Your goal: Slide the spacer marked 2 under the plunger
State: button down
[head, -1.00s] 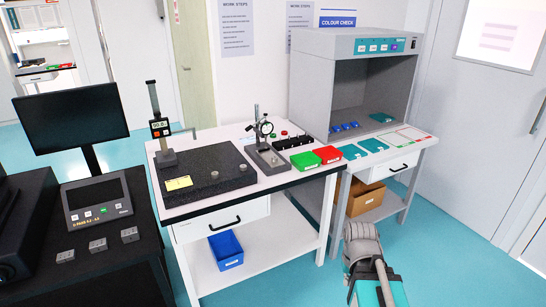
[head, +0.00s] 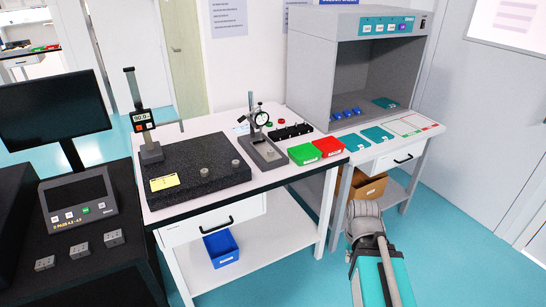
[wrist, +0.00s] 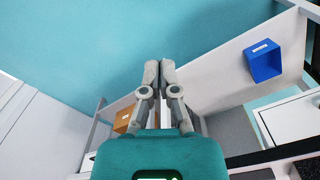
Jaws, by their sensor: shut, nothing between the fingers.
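Three small grey blocks stand on the black bench at the left of the head view: a left block (head: 45,263), a middle block (head: 75,253) and a right block (head: 114,238). Their markings are too small to read, so I cannot tell which is marked 2. The plunger cannot be made out; only part of a black machine (head: 10,225) shows at the left edge. My gripper (wrist: 159,68) is shut and empty in the wrist view, above the floor and far from the blocks.
A display panel (head: 78,201) and a monitor (head: 52,113) stand behind the blocks. A white table holds a granite plate (head: 205,150), a dial gauge stand (head: 262,140) and green and red boxes. A blue bin (wrist: 263,60) sits on its lower shelf. The floor in front is clear.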

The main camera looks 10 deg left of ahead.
aim_at(272, 154)
jog(key=w+a+m+t+y+b, duration=0.7)
jog(key=w+a+m, duration=0.3)
jog(key=w+a, duration=0.5)
jog(key=shift+w+a+r+m+t+y+b, duration=0.6)
jog(key=shift+w+r+m+t+b, duration=0.55)
jog(key=shift+w+m, duration=1.7)
jog(key=shift+w+a+r+m+t+y+b, duration=0.7)
jog(key=shift+w+m+t, duration=1.1)
jog(key=shift+m, duration=1.75)
jog(key=shift+w+a+r+m+t+y+b, duration=0.45)
jog(key=shift+w+r+m+t+b, duration=0.6)
jog(key=shift+w+m, duration=2)
jog(key=shift+s+a+f, duration=0.1)
jog(key=x, duration=1.3)
jog(key=shift+w+a+f, duration=0.15)
jog(key=shift+w+f, duration=0.05)
jog(key=shift+w, duration=0.15)
